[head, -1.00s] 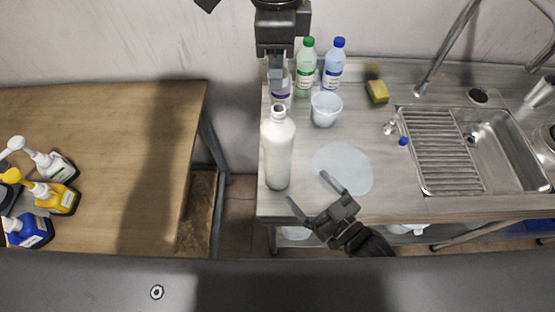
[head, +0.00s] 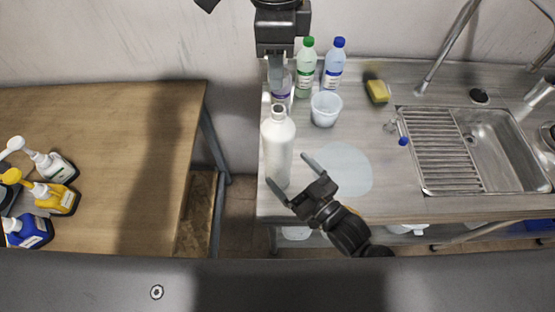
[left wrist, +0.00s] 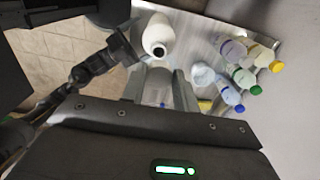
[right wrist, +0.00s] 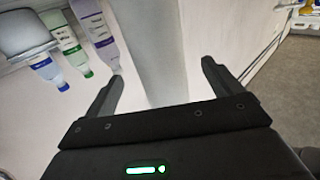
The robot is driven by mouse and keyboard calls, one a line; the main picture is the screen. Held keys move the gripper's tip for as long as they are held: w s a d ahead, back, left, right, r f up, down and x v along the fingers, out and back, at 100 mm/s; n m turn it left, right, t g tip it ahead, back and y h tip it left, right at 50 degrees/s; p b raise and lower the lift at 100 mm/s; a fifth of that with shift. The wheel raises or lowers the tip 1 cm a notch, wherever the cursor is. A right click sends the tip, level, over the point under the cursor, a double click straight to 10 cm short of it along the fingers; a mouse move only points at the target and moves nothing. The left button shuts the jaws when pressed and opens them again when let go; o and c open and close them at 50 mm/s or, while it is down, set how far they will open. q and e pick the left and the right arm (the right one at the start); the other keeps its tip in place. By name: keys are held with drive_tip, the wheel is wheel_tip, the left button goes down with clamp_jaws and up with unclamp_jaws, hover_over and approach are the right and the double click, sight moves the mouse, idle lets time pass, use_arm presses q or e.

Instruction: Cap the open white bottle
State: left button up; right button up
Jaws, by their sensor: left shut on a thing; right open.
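The white bottle (head: 279,150) stands upright near the counter's left end, its dark mouth uncovered. In the left wrist view the bottle (left wrist: 160,29) shows its open mouth just beyond my left fingers. My left gripper (head: 277,76) is above and behind the bottle, apart from it. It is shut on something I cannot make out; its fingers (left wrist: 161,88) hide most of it. My right gripper (head: 288,173) is open at the bottle's lower part, one finger on each side. In the right wrist view the bottle (right wrist: 150,50) fills the space between the fingers; contact is unclear.
Behind stand a purple-labelled bottle (head: 280,93), a green-capped bottle (head: 306,70), a blue-capped bottle (head: 333,68) and a white cup (head: 325,109). A pale round mat (head: 345,172) lies right of the white bottle. A sponge (head: 377,91) and sink (head: 500,150) are farther right.

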sight(279, 160)
drive_tip(key=shift+x, duration=2.55)
drive_tip(key=c, duration=1.5)
use_arm(q)
drive_tip(key=shift+f, duration=2.5)
use_arm(e)
drive_tip(key=shift+o, duration=0.2)
use_arm(q)
drive_tip(key=shift+f, duration=0.9)
drive_tip(key=shift+f, duration=0.55)
